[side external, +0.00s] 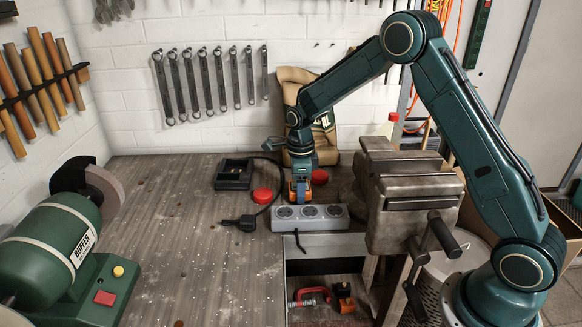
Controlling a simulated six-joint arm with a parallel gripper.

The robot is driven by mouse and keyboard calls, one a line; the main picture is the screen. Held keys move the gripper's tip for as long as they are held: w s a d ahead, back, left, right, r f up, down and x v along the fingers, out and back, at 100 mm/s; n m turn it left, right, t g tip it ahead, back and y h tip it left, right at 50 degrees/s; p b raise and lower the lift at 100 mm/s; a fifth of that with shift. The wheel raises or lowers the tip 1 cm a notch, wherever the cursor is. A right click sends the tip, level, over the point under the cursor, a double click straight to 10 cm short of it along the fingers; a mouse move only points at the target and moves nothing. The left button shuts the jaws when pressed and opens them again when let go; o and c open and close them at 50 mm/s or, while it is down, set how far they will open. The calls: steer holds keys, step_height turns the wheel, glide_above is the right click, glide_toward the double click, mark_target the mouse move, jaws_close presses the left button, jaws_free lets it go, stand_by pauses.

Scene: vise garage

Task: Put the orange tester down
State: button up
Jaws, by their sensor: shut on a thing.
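My gripper (300,184) points down near the middle of the workbench and is shut on the small orange tester (300,193). The fingers cover part of the tester. The tester is just behind the grey power strip (311,218), which has several round sockets and lies along the bench's front edge. From this view I cannot tell whether the tester touches the strip or the bench top.
A vise (405,195) stands close on the right. A red lid (262,196), a black charger (234,174) and a black plug (241,223) lie left of my gripper. A green buffer (70,245) fills the left. Below, an open drawer holds a red clamp (309,297).

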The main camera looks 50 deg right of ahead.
steer(key=shift+f, duration=0.3)
steer(key=o, duration=1.3)
steer(key=shift+r, duration=0.1)
step_height(320, 180, up, 12)
stand_by(0.4)
